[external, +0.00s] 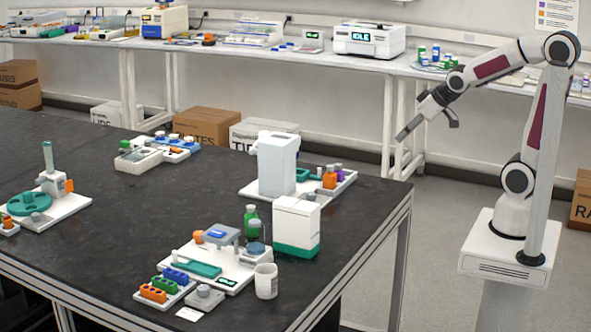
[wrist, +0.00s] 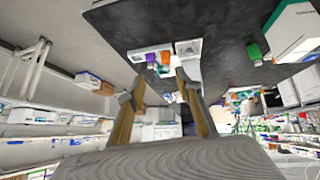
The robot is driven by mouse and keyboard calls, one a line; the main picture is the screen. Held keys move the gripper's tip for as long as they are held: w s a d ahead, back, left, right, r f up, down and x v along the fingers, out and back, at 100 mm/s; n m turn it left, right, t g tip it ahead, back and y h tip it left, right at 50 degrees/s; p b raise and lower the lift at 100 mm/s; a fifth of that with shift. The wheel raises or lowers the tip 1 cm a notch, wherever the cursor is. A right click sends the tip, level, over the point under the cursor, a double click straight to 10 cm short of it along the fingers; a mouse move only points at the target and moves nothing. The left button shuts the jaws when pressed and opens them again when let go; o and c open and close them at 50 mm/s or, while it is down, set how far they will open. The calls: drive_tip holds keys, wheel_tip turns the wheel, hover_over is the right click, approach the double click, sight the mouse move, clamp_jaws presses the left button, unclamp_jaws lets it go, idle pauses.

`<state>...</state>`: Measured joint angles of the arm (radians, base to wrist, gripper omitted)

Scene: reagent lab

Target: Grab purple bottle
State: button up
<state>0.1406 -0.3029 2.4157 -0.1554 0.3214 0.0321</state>
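The purple bottle (external: 339,172) stands on a white tray (external: 268,191) near the black table's right edge, beside the orange bottle (external: 329,178). In the wrist view the purple bottle (wrist: 165,57) shows beyond my fingers, small, close to the orange bottle (wrist: 151,58). My gripper (external: 425,127) is open and empty, held in the air to the right of the table and apart from the bottle. In the wrist view its two fingers (wrist: 158,88) are spread, with nothing between them.
A tall white device (external: 278,163) stands left of the bottles on the same tray. A white and green box (external: 296,226) and a green bottle (external: 251,222) stand nearer the camera. The air between my gripper and the tray looks clear.

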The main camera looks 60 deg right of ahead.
sight(342, 172)
drive_tip(key=w+d+f+t, duration=0.1)
drive_tip(key=w+d+f, duration=0.3)
drive_tip(key=w, duration=0.3)
drive_tip(key=w+d+f+t, duration=0.2)
drive_tip(key=w+d+f, duration=0.15)
drive_tip(key=w, duration=0.45)
drive_tip(key=w+d+f, duration=0.1)
drive_tip(key=f, duration=0.2)
drive_tip(key=w+d+f+t+y, duration=0.1)
drive_tip(key=w+f, duration=0.1)
drive_tip(key=f, duration=0.2)
drive_tip(key=w+d+f+t, duration=0.1)
drive_tip(key=w+f, duration=0.1)
drive_tip(key=f, duration=0.2)
drive_tip(key=shift+f+n+y, duration=0.1)
drive_tip(key=shift+n+y, duration=0.2)
drive_tip(key=shift+w+f+t, duration=0.1)
drive_tip(key=shift+f+t, duration=0.2)
drive_tip(key=shift+f, duration=0.3)
drive_tip(key=shift+x, duration=1.3)
drive_tip(key=shift+x, duration=2.6)
